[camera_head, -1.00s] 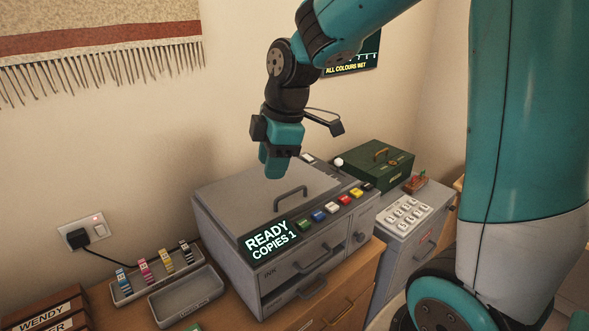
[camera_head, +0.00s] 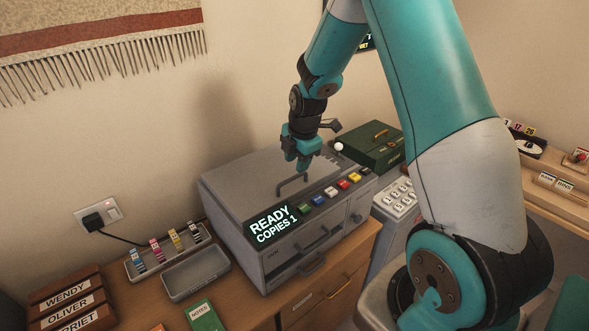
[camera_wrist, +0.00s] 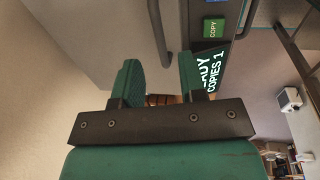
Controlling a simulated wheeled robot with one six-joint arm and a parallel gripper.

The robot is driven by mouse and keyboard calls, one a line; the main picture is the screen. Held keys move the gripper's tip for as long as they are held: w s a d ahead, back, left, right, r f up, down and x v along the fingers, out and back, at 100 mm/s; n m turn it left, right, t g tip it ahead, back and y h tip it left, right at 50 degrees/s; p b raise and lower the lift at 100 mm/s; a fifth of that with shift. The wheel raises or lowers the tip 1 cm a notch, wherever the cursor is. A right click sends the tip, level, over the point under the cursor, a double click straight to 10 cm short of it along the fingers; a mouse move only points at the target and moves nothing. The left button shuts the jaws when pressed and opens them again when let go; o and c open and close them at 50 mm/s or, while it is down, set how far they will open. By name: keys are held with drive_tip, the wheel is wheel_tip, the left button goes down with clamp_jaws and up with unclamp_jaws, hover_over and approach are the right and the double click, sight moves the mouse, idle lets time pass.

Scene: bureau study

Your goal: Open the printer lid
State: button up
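The grey printer (camera_head: 262,262) stands on a wooden cabinet against the wall. Its flat lid (camera_head: 238,183) is shut and has a dark bar handle (camera_head: 289,186) near its front edge. My gripper (camera_head: 301,167) is above the lid, pointing down, just above and behind the handle in the head view. In the wrist view my gripper (camera_wrist: 158,60) is open, with two green fingers apart and nothing between them. The handle (camera_wrist: 158,28) shows beyond the fingertips, roughly in line with the gap. Contact with it is not visible.
A lit display (camera_head: 272,225) and a row of coloured buttons (camera_head: 331,191) run along the printer's front. A green box (camera_head: 372,146) and a keypad unit (camera_head: 398,198) stand to the right. An ink holder (camera_head: 168,248) and an empty grey tray (camera_head: 196,273) lie to the left.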

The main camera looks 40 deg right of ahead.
sight(294, 177)
drive_tip(key=f, duration=0.2)
drive_tip(key=w+f+p, duration=0.1)
drive_tip(key=f, duration=0.2)
clamp_jaws()
